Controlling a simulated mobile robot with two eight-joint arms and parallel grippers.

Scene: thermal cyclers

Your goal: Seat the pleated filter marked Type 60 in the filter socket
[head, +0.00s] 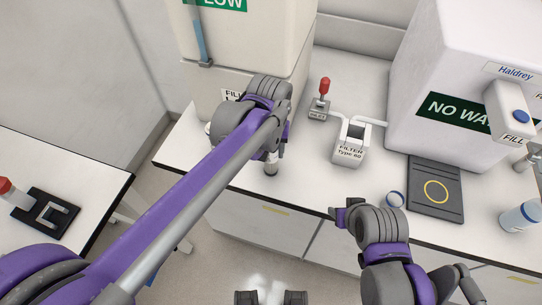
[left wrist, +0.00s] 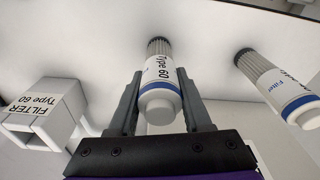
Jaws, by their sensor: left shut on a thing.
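My left gripper (left wrist: 160,105) is shut on the Type 60 filter (left wrist: 160,75), a white cylinder with a blue band and a grey pleated end. In the head view the filter (head: 271,164) shows below the gripper, near the counter's front edge. The filter socket (head: 349,150), a white open block marked "FILTER Type 60", stands on the counter to the right, apart from the filter. It also shows at the left of the left wrist view (left wrist: 48,115). My right gripper (head: 338,214) is at the counter's front edge; its jaws are unclear.
Another pleated filter (left wrist: 278,85) with a blue band is at the right of the left wrist view. A red-handled lever (head: 323,90) stands behind the socket. Large housings (head: 245,50) stand behind.

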